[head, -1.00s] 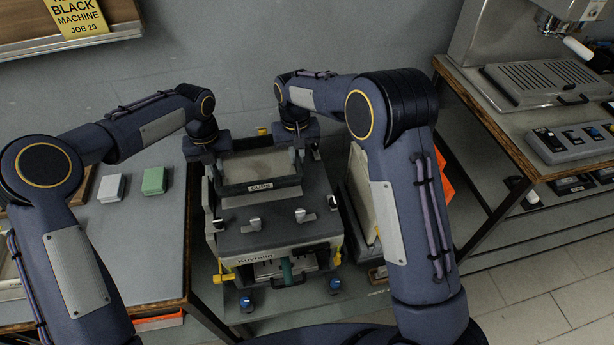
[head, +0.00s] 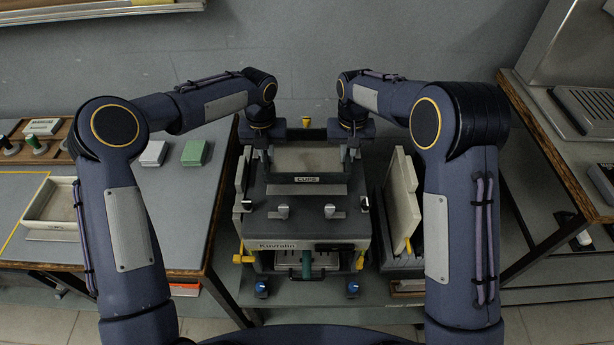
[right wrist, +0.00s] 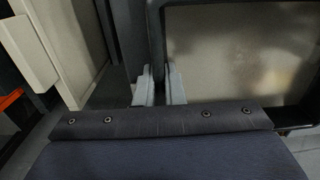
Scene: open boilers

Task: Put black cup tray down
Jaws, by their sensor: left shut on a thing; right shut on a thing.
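The black cup tray (head: 286,189) has a dark rim, a pale floor and a front label reading CUPS. It is level, at the top of the grey machine (head: 306,228); I cannot tell whether it rests there or hangs just above. My left gripper (head: 266,157) is shut on the tray's left side. My right gripper (head: 352,151) is shut on its right side. The right wrist view shows the right gripper's pale fingers (right wrist: 159,86) closed at the dark edge beside the tray (right wrist: 235,55). The tray looks empty; its underside is hidden.
Pale upright panels stand left (head: 242,178) and right (head: 403,200) of the machine. A left table (head: 180,215) holds a shallow box (head: 50,228) and white and green blocks. A right bench (head: 560,140) carries metal equipment. A grey wall is behind.

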